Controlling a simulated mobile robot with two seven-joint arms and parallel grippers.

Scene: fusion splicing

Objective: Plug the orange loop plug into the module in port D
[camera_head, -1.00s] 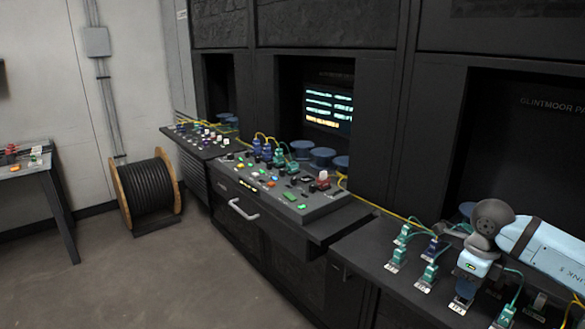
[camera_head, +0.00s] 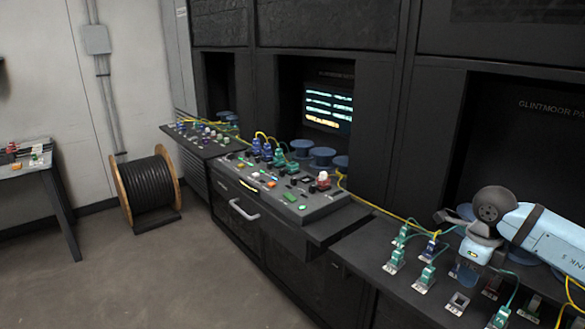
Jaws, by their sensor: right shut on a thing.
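My right gripper (camera_head: 470,262) points down over the right-hand counter and is shut on a small dark blue block (camera_head: 467,275), partly hidden by the gripper. The block is above and behind an empty square socket (camera_head: 457,303) near the counter's front. I cannot tell what kind of plug or module it is. Small orange pieces show on the middle console (camera_head: 330,208) and on the left side table, but none can be made out as the orange loop plug. No port D label is readable. My left gripper is out of view.
Teal plugs (camera_head: 395,260) with cables stand in sockets around the right gripper. A yellow cable (camera_head: 375,206) runs along the back of the counter. A cable drum (camera_head: 150,192) and side table (camera_head: 35,166) stand at left. The floor between is clear.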

